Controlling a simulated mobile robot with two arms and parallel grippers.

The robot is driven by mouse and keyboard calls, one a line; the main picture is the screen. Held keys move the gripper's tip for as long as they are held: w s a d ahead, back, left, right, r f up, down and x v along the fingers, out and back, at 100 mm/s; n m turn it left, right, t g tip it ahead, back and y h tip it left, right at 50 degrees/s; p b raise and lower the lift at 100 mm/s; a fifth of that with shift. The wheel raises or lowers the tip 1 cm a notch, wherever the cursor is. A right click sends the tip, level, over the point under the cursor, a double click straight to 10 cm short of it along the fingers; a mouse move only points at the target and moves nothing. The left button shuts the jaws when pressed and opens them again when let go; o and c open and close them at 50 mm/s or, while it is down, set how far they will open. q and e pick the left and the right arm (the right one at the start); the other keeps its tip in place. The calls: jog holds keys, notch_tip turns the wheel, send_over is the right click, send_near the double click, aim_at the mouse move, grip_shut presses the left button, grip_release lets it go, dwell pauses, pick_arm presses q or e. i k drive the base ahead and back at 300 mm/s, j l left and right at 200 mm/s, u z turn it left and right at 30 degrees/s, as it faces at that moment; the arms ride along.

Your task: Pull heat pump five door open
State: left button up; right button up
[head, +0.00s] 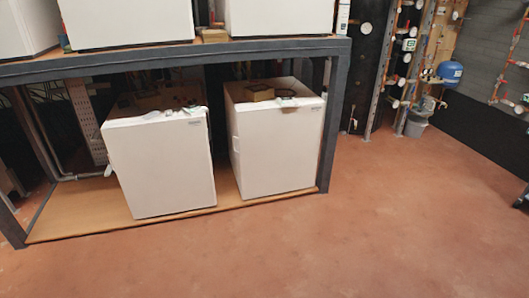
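Two white box-shaped heat pumps stand on the wooden lower shelf of a dark metal rack in the head view. The left one (160,166) and the right one (281,149) both have their white front panels shut. Small items lie on top of each. Parts of more white heat pumps stand on the upper level, one at upper left (127,22) and one at upper middle (278,17). I cannot tell which unit is number five. Neither of my grippers is in view.
The dark rack frame (341,110) has a post at the right and a crossbeam above the lower units. The reddish floor (340,240) in front is clear. Pipes, a blue tank (449,72) and a grey bucket (415,125) are at the back right.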

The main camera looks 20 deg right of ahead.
aim_at(279, 152)
jog(key=i+l+z, duration=0.2)
jog(key=i, duration=0.3)
jog(key=i+z, duration=0.2)
jog(key=i, duration=0.3)
